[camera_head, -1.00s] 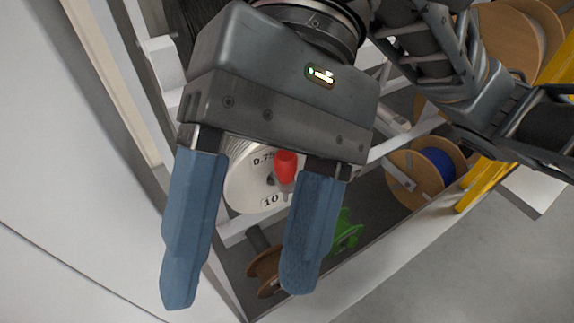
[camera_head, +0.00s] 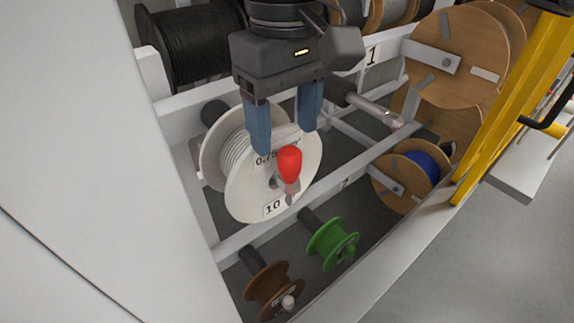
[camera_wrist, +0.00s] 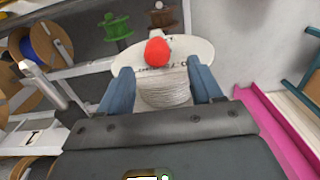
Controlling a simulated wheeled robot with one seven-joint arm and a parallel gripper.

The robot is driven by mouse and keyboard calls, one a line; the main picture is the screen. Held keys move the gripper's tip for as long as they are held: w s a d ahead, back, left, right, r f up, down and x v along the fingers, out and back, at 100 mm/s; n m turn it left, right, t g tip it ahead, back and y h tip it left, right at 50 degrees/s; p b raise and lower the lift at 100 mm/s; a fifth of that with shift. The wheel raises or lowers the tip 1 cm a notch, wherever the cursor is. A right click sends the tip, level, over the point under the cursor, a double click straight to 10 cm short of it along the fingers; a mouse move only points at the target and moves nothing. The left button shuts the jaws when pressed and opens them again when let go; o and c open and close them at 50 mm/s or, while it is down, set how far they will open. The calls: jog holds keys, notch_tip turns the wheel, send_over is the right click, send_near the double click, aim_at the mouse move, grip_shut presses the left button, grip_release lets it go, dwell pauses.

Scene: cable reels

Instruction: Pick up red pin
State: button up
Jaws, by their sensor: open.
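The red pin (camera_head: 289,163) has a red head and a metal shank. It sits at the hub of the white cable reel (camera_head: 243,195), in front of its face. In the wrist view the red head (camera_wrist: 157,52) shows beyond my fingertips, roughly midway between them. My gripper (camera_head: 285,142) has two blue fingers and is open, with nothing between them. It is above the reel and behind the red head in the head view. In the wrist view my gripper (camera_wrist: 162,88) has its fingers on either side of the reel's wound white cable.
A black reel (camera_head: 196,45) is at the upper left. Wooden reels (camera_head: 465,60) and a blue-wound reel (camera_head: 412,178) are on the right. A green reel (camera_head: 332,243) and a brown reel (camera_head: 273,290) are below. A yellow post (camera_head: 515,95) stands at the right.

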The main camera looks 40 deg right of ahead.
aim_at(289, 150)
jog(key=shift+s+d+f+p, duration=0.15)
jog(key=shift+f+p, duration=0.2)
jog(key=shift+f, duration=1.1)
jog(key=shift+s+f+p, duration=0.1)
jog(key=shift+f+p, duration=0.2)
jog(key=shift+f, duration=1.15)
jog(key=c, duration=1.1)
jog(key=shift+c, duration=0.2)
notch_tip(289, 150, up, 10)
jog(key=shift+b, duration=0.6)
